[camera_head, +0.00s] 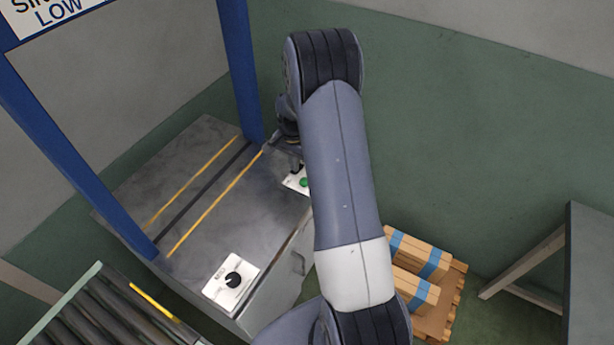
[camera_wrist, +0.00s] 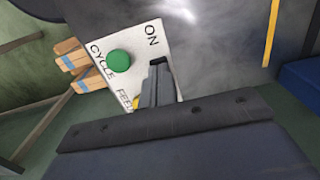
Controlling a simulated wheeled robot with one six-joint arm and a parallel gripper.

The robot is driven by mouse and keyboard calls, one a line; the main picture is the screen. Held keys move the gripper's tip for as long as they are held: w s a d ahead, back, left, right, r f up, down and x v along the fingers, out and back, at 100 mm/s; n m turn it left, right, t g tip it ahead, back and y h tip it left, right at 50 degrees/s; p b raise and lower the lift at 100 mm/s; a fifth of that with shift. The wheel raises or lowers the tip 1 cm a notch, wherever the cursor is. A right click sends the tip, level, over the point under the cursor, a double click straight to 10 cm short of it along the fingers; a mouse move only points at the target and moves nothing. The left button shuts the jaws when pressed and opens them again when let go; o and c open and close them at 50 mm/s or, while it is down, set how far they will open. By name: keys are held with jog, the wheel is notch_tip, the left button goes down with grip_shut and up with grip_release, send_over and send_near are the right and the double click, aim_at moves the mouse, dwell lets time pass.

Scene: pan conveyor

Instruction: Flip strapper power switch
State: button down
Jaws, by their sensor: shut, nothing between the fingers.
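The strapper is a grey bench (camera_head: 220,205) with a blue arch (camera_head: 240,70) over it. A white control panel (camera_head: 292,182) is on its top at the right, partly behind my arm. In the wrist view the panel (camera_wrist: 146,38) bears a green button (camera_wrist: 119,63), a partly hidden yellow part (camera_wrist: 135,103) and the words ON, CYCLE and FEED. My gripper (camera_wrist: 158,72) is shut and empty, its tips over the panel just below ON. It also shows in the head view (camera_head: 296,168). Any switch under the tips is hidden, and I cannot tell whether they touch it.
A white plate with a black knob (camera_head: 233,280) is at the bench's near corner. A roller conveyor (camera_head: 95,315) is at lower left. Boxes with blue bands (camera_head: 418,258) lie on a pallet at right. A grey table (camera_head: 590,265) stands at far right.

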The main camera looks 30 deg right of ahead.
jog(key=shift+f+b, duration=0.35)
jog(key=shift+f, duration=0.15)
jog(key=shift+r, duration=0.2)
jog(key=shift+r+p, duration=2.05)
jog(key=shift+r, duration=1.3)
notch_tip(320, 180, down, 7)
jog(key=b, duration=0.4)
jog(key=shift+r, duration=0.1)
